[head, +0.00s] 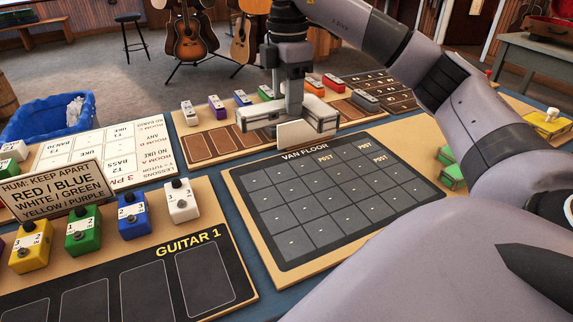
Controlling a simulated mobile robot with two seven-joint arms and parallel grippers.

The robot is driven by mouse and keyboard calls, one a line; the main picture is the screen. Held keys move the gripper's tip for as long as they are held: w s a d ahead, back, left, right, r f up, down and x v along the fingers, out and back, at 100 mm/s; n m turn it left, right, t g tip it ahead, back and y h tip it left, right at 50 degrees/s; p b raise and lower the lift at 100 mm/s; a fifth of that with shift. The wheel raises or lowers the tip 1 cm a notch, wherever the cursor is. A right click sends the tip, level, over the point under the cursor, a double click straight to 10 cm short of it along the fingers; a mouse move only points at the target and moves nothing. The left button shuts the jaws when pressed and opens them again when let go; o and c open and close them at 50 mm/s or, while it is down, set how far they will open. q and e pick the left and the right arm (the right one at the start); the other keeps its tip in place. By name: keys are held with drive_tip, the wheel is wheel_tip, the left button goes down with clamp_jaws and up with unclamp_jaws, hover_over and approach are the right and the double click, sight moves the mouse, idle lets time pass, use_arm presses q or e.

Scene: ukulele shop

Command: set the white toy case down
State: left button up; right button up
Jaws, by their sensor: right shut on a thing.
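The white toy case (256,119) is pale with grey edging. It sits between the fingers of my right gripper (290,108), which points down and is shut on it. The case is at the far edge of the van floor board (262,211), in front of the row of coloured pedals. The gripper hides part of the case, and I cannot tell whether its underside touches anything. My left gripper is not in view.
A small blank pale card (307,134) stands just in front of the case. Green blocks (451,176) lie right of the grid. My right arm crosses the right side.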

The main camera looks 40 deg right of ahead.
wheel_tip(320, 180, down, 9)
drive_tip(key=shift+f+b, duration=0.15)
drive_tip(key=shift+b, duration=0.5)
drive_tip(key=shift+f, duration=2.1)
drive_tip(key=shift+f+b, duration=0.1)
drive_tip(key=shift+b, duration=0.2)
drive_tip(key=o, duration=1.3)
wheel_tip(320, 180, up, 12)
drive_tip(key=shift+r+p, duration=0.15)
drive_tip(key=shift+p, duration=0.95)
